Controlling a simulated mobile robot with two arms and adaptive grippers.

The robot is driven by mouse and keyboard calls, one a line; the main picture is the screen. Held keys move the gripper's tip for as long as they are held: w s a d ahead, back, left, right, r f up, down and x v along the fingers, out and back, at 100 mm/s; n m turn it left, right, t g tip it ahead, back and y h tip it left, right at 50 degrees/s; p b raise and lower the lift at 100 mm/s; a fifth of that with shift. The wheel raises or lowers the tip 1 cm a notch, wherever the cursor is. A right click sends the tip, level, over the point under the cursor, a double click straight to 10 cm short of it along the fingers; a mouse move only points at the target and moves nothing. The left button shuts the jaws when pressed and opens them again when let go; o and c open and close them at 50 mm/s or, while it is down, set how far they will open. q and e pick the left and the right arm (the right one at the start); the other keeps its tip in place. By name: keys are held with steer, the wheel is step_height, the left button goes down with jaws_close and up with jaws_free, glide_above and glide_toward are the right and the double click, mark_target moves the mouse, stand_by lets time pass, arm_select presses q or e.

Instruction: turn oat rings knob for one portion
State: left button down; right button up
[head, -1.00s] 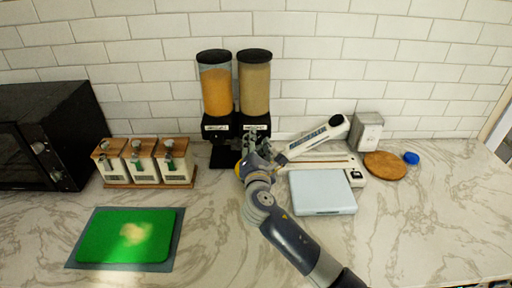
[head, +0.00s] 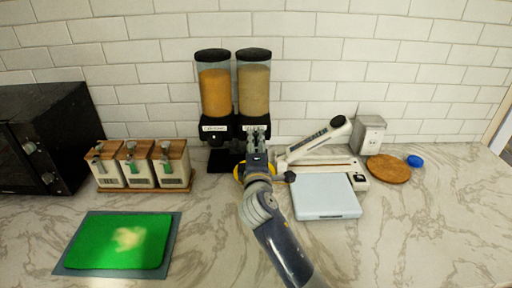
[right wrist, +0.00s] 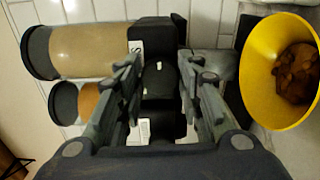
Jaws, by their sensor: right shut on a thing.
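A black dispenser stand holds two clear cylinders with black lids. The left cylinder (head: 215,92) has orange contents and the right one (head: 254,90) has beige contents. Their labels are too small to read. My right gripper (head: 257,132) is at the front of the right dispenser, below its label. In the right wrist view its fingers (right wrist: 160,68) are on either side of a black knob (right wrist: 158,85) and shut on it. A yellow bowl (right wrist: 262,85) with brown pieces inside sits below the dispenser; the arm mostly hides it in the head view. My left gripper is out of view.
A sealer with a raised white arm (head: 318,138) and a pale blue flat plate (head: 324,199) stand close right of my arm. Three wood-lidded canisters (head: 139,165) and a green board (head: 122,240) are at left. The front counter is mostly clear.

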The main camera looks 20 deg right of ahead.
steer(key=shift+m, duration=0.3)
steer(key=o, duration=1.1)
steer(key=shift+c, duration=0.2)
steer(key=v, duration=1.2)
